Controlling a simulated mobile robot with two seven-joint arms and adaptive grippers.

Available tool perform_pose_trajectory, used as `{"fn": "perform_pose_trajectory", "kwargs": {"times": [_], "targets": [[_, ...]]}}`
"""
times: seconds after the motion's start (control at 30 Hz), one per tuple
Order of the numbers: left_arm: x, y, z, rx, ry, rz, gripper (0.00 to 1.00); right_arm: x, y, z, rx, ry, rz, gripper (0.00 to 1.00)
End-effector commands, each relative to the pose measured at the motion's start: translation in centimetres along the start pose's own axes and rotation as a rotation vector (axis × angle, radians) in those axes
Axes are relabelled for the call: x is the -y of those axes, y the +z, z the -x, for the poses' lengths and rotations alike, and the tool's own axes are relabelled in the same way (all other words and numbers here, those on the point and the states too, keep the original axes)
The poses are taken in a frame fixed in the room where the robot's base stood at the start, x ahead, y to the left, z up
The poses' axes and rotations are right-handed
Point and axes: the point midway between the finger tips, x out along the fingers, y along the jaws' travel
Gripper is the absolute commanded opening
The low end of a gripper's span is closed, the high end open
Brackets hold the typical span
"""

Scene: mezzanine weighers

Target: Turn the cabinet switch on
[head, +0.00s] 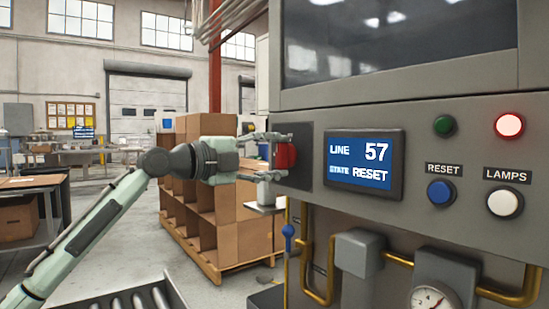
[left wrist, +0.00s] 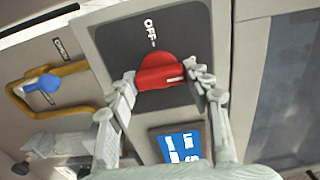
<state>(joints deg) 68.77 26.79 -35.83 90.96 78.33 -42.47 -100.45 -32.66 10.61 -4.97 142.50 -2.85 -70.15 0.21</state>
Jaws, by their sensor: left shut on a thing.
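The cabinet switch is a red rotary knob (head: 286,156) on a dark plate (head: 304,143) at the left end of the grey cabinet front. In the left wrist view the knob (left wrist: 160,72) has a short white mark toward its right end. The word OFF is printed above it in that view, and the mark does not point at OFF. No ON label is visible. My left gripper (head: 278,157) is shut on the knob, one finger on either side; it also shows in the left wrist view (left wrist: 162,82). My right gripper is not in view.
A display (head: 359,158) right of the switch reads LINE 57, STATE RESET. Further right are a lit red lamp (head: 509,125), a dark green lamp (head: 445,126), a blue RESET button (head: 440,192) and a white LAMPS button (head: 504,203). A blue-handled valve (head: 288,232) and brass pipes lie below.

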Motion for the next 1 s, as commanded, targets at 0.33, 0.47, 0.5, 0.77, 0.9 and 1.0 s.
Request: {"fn": "perform_pose_trajectory", "kwargs": {"times": [0.33, 0.47, 0.5, 0.77, 0.9, 1.0], "targets": [[0.0, 0.0, 0.0, 0.001, 0.001, -0.005, 0.55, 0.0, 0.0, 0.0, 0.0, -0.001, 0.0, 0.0], [0.0, 0.0, 0.0, 0.001, 0.001, -0.004, 0.71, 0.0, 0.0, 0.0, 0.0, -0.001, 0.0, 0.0], [0.0, 0.0, 0.0, 0.001, 0.0, -0.004, 0.71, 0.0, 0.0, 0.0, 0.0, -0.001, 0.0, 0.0], [0.0, 0.0, 0.1, 0.001, 0.0, -0.003, 0.71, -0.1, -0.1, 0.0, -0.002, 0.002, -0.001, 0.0], [-0.1, 0.1, 1.2, 0.002, 0.001, -0.002, 0.71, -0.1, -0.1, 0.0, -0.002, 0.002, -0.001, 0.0], [-0.1, 0.1, 3.0, 0.004, 0.001, -0.004, 0.71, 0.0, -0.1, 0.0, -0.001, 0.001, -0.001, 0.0]]}}
